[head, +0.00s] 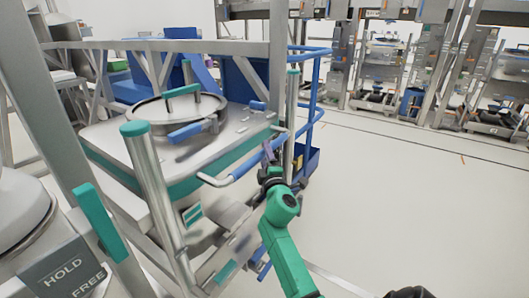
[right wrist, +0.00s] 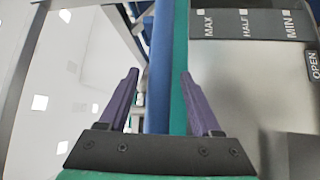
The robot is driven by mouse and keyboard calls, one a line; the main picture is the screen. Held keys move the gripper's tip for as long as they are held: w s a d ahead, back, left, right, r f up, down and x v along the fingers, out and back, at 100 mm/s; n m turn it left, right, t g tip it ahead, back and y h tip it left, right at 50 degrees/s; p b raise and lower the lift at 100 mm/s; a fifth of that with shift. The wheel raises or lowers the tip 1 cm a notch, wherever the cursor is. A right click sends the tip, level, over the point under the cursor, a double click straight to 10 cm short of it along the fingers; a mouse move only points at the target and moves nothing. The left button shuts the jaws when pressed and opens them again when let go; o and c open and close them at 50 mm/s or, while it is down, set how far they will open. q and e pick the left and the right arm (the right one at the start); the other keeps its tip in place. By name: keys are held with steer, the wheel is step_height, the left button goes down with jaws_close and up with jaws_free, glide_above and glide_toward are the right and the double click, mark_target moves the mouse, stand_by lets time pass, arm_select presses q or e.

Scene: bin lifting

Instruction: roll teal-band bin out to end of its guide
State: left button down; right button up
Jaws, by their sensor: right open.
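The teal-band bin (head: 130,155) stands at left centre in the head view, grey with a teal band under its top and a round lid (head: 175,112) on it. A bent bar handle with a blue grip (head: 248,166) sticks out from its near right side. My right gripper (head: 268,153) is at the right end of this handle, on a green arm. In the right wrist view its purple fingers (right wrist: 158,88) are open, with a blue bar (right wrist: 158,65) showing between them and a teal strip behind. I cannot tell whether they touch it.
A grey metal frame (head: 165,46) surrounds the bin, with a teal-capped post (head: 155,185) in front. A unit marked HOLD and FREE (head: 72,270) is at lower left. A blue rail cart (head: 312,160) stands behind the gripper. Open floor (head: 410,195) lies to the right.

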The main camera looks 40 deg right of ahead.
steer(key=shift+w+d+r, duration=0.1)
steer(key=shift+w+d, duration=0.25)
steer(key=shift+w, duration=0.2)
jaws_close()
steer(key=shift+a, duration=0.1)
stand_by(0.9)
